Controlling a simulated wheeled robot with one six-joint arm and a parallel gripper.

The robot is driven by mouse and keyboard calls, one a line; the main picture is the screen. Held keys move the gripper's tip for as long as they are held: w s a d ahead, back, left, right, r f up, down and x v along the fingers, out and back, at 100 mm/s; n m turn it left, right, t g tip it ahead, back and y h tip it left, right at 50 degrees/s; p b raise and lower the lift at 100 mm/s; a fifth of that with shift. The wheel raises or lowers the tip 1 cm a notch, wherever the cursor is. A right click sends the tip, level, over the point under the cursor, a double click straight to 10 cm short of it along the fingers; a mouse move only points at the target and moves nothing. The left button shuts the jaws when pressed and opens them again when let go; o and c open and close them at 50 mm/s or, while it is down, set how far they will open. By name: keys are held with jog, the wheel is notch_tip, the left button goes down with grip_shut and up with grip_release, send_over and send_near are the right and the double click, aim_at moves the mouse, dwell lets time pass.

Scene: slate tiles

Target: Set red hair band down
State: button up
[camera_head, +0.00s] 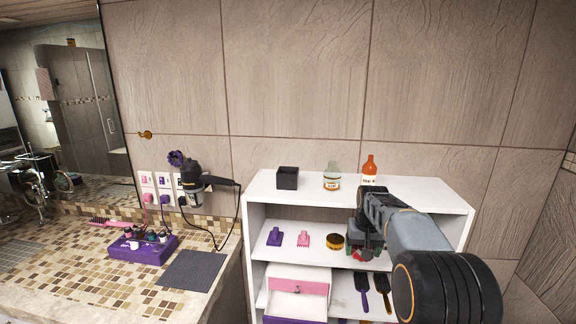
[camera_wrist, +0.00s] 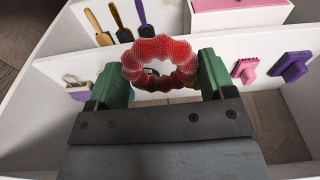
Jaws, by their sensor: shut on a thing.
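The red hair band (camera_wrist: 160,47) is a beaded-looking ring in the wrist view. It sits between the two green fingers of my gripper (camera_wrist: 160,76), which is shut on it. In the head view my gripper (camera_head: 366,238) reaches in over the right half of the middle shelf of the white shelf unit (camera_head: 459,211). Only small red patches show below it there, and my arm hides much of that spot. I cannot tell whether the band touches the shelf.
On the middle shelf are a purple clip (camera_head: 275,238), a pink clip (camera_head: 303,240) and a round gold-brown item (camera_head: 335,242). A black box (camera_head: 288,178) and two bottles stand on top. A counter is at left.

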jog(key=a+f+n, duration=0.1)
jog(key=a+f, duration=0.4)
jog(key=f, duration=0.6)
jog(key=s+f, duration=1.4)
jog(key=f, duration=0.1)
jog(key=shift+f, duration=0.15)
